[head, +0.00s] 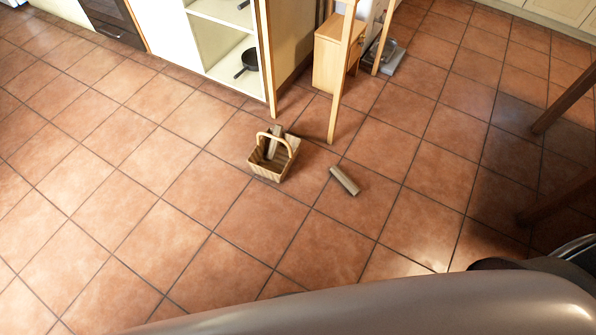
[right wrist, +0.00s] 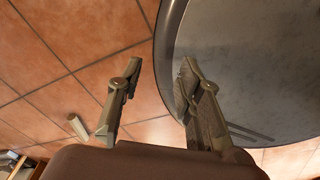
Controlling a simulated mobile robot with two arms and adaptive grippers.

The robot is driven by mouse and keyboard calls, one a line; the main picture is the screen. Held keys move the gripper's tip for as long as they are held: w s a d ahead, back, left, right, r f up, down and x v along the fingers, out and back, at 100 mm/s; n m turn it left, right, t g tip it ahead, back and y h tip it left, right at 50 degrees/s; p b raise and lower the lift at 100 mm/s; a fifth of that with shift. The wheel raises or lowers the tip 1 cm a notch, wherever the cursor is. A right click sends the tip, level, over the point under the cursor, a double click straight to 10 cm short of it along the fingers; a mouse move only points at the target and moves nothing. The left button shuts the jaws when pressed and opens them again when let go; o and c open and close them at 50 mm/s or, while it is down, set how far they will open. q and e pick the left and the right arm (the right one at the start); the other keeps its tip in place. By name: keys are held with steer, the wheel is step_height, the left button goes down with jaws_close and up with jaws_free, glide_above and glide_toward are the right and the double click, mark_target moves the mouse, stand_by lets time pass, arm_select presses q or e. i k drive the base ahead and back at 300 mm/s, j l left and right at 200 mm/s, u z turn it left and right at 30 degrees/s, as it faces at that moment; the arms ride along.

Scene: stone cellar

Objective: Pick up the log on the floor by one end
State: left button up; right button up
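The log (head: 344,180) is a short, pale grey-brown piece lying alone on the tiled floor, to the right of a wicker basket (head: 265,168). It lies slantwise, both ends free. In the right wrist view the log (right wrist: 77,127) shows at lower left, outside the fingers and well away from them. My right gripper (right wrist: 160,70) is open, its two fingers apart with nothing between them. My left gripper is not in view.
The basket has a hoop handle and holds wood pieces (head: 273,142). Wooden table legs (head: 342,75) and a small wooden cabinet (head: 328,62) stand behind it. Open shelves (head: 215,62) stand at the back. Dark furniture legs (head: 566,100) stand at right. Floor around the log's front is clear.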

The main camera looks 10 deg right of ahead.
mark_target(344, 179)
steer(key=i+l+u, duration=0.2)
steer(key=l+u, duration=0.2)
steer(key=l, duration=0.2)
steer(key=i+l+u, duration=0.1)
steer(key=l+u, duration=0.3)
steer(key=l, duration=0.25)
steer(key=l+u, duration=0.4)
steer(key=l, duration=0.25)
steer(key=k+l+u, duration=0.1)
steer(key=l+u, duration=0.3)
steer(key=l, duration=0.3)
